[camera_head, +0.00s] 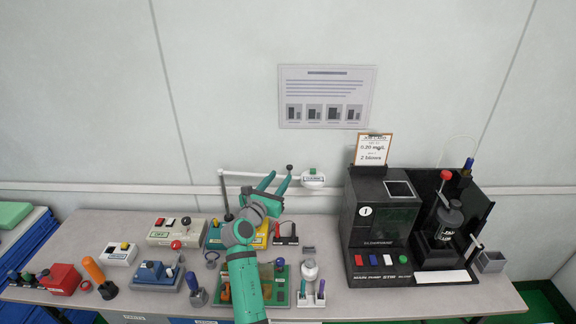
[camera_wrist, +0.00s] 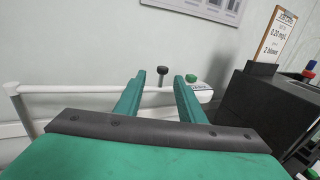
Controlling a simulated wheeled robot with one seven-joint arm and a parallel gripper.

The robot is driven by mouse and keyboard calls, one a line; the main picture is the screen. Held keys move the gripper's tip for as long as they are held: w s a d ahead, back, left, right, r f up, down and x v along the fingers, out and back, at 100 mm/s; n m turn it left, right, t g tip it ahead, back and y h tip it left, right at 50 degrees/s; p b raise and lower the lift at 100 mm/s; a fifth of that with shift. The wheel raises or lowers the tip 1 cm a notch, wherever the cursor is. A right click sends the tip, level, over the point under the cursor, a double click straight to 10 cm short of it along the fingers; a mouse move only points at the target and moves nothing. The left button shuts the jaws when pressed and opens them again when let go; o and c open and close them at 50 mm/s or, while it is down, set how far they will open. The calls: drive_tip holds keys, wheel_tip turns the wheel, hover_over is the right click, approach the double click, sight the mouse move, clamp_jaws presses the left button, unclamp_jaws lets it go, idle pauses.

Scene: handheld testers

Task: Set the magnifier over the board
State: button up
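The magnifier is a white swing arm on a dark post (camera_head: 227,205), with a white labelled head (camera_head: 313,181) topped by a green knob at its right end. A dark knob on a short stem (camera_head: 289,168) rises from the arm near the head; it also shows in the wrist view (camera_wrist: 162,71). My gripper (camera_head: 275,181) is open and empty, just left of this knob in the head view. In the wrist view the knob appears between the fingertips, seemingly beyond them, not gripped. The green board (camera_head: 281,298) lies on the bench, partly hidden by my arm.
A black instrument (camera_head: 380,230) with a clipboard (camera_head: 373,149) on top stands to the right. Several small testers, including a beige box (camera_head: 176,238) and a blue one (camera_head: 158,273), fill the bench (camera_head: 95,228) at left. A white holder (camera_head: 311,298) stands beside the board.

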sight(289, 169)
drive_tip(key=x, duration=0.7)
drive_tip(key=shift+d, duration=0.4)
drive_tip(key=shift+w, duration=0.5)
drive_tip(key=shift+d, duration=0.1)
clamp_jaws()
